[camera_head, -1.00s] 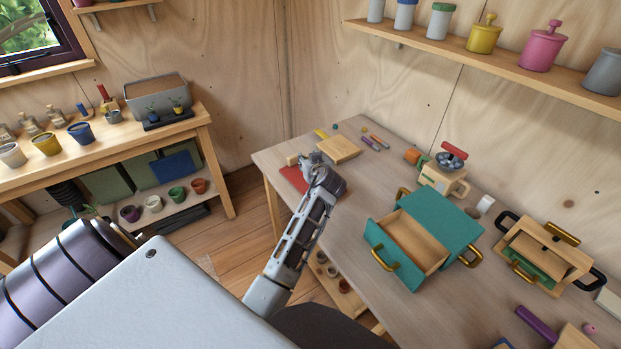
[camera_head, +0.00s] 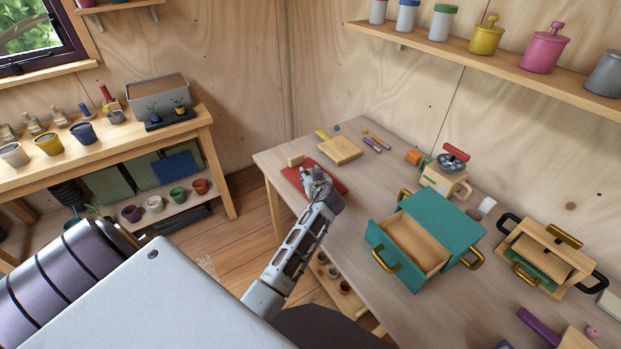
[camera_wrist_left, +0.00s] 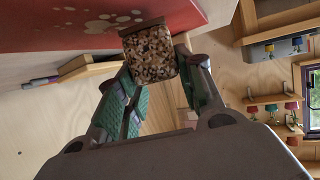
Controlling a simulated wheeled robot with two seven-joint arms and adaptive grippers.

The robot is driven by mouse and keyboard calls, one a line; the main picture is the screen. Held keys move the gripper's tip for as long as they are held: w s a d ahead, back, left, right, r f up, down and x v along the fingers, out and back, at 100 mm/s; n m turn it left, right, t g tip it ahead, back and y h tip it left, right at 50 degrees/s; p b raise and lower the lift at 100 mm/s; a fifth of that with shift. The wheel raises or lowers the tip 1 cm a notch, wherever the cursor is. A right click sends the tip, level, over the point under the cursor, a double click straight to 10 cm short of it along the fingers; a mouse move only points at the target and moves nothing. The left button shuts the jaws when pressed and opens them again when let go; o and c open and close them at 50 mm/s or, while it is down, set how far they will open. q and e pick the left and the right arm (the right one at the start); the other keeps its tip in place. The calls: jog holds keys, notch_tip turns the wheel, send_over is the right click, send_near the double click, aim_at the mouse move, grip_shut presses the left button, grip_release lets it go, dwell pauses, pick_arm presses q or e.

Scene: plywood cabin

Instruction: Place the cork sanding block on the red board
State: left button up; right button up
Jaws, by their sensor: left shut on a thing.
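The red board (camera_head: 332,173) lies at the far left end of the workbench in the head view. My left gripper (camera_head: 314,180) is over it. In the left wrist view, my left gripper (camera_wrist_left: 155,85) is shut on the speckled brown cork sanding block (camera_wrist_left: 150,54), held between its fingertips. The red board (camera_wrist_left: 45,28), with pale spots, shows right beside the block; whether they touch I cannot tell. In the head view, I cannot make out the block behind my gripper. My right gripper is not in view.
A teal box with an open drawer (camera_head: 415,245) stands to the right, near a toy mixer (camera_head: 446,175). Bare bench lies between.

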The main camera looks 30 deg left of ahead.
pick_arm(q)
jog(key=shift+f, duration=0.65)
jog(key=shift+f, duration=0.15)
jog(key=o, duration=1)
jog(key=shift+r, duration=0.2)
